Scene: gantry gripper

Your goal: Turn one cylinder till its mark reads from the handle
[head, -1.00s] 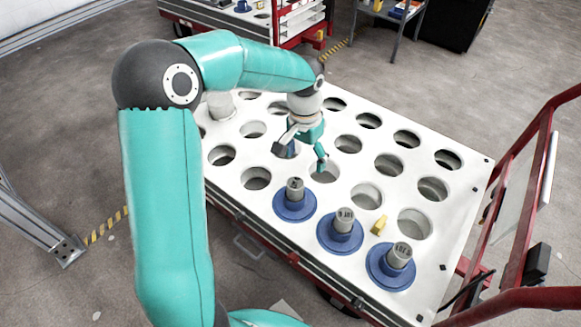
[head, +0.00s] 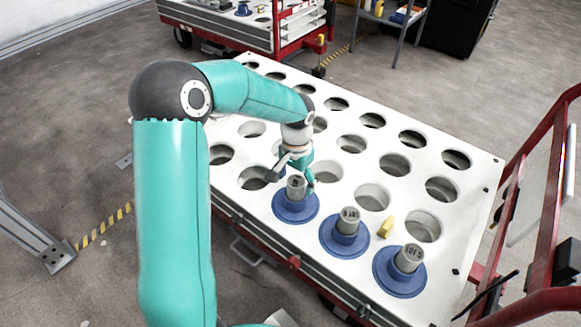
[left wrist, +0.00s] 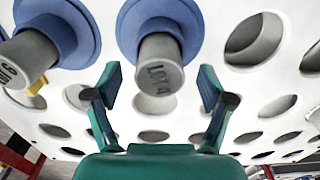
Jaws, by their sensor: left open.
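Three grey cylinders stand on round blue bases on a white perforated cart top (head: 455,205). The left cylinder (head: 296,189) is partly hidden by my left gripper (head: 296,178), which is open at it with no grip visible. In the left wrist view that cylinder (left wrist: 160,65) shows a dark "LOT" mark on its end, ahead of and between the spread fingers (left wrist: 160,82). The middle cylinder (head: 347,220) and right cylinder (head: 408,258) also bear dark marks; the right one seems to read "LOT 5". My right gripper is not seen.
A small yellow block (head: 386,227) lies between the middle and right cylinders. Many open holes (head: 423,226) cover the cart top. A red frame (head: 545,190) rises at the cart's right end. Another cart (head: 250,25) stands behind.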

